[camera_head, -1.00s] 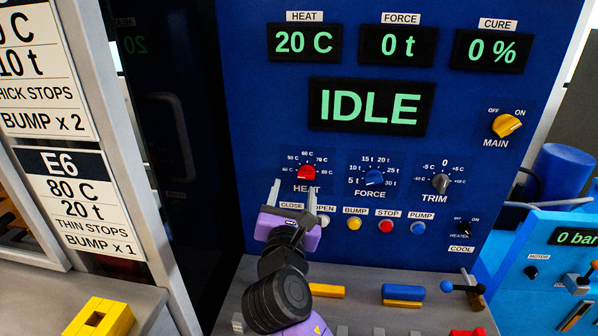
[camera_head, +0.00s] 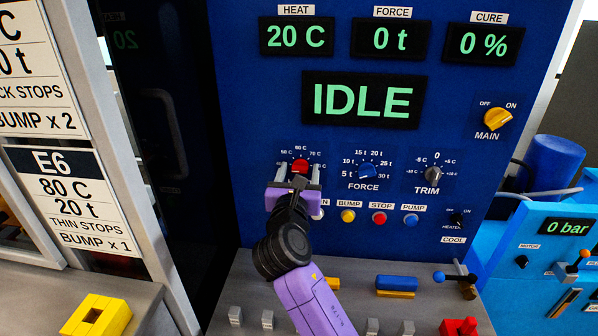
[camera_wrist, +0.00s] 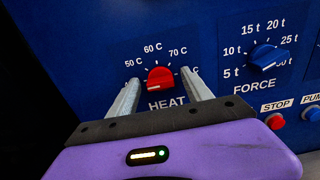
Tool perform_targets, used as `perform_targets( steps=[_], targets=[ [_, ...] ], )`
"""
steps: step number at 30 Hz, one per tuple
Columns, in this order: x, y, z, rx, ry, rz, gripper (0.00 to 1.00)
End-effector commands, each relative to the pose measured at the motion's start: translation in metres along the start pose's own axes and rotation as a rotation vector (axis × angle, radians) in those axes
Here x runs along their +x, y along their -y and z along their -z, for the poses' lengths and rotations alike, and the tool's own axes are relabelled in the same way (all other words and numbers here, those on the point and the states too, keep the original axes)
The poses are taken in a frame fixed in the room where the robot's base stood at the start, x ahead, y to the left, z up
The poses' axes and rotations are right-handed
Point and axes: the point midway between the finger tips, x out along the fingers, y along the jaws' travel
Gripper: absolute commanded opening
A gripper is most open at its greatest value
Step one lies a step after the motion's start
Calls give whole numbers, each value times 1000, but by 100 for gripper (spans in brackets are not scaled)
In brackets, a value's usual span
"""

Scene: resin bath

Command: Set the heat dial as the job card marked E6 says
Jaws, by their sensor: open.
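The job card E6 (camera_head: 70,200) at the left reads 80 C, 20 t, thin stops, bump x 1. The red HEAT dial (camera_head: 300,166) is on the blue panel; it also shows in the wrist view (camera_wrist: 160,79). Its white mark points to the lower left, toward the low end of the scale. My gripper (camera_head: 300,172) is open, with one finger on each side of the dial. In the wrist view a gap shows between each finger and the dial. The HEAT display (camera_head: 297,37) reads 20 C.
The blue FORCE dial (camera_head: 367,169) is close to the right, with the TRIM dial (camera_head: 433,173) beyond. A row of buttons, including yellow BUMP (camera_head: 348,216) and red STOP (camera_head: 379,218), lies below. The big display (camera_head: 362,100) reads IDLE.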

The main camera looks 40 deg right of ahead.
Motion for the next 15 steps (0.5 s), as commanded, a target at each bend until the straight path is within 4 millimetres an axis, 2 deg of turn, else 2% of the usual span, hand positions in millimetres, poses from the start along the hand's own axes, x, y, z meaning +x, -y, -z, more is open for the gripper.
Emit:
perform_targets(
  steps=[6,15],
  targets=[
    [0,0,0,0,0,0,56],
    [0,0,0,0,0,0,0]
  ],
)
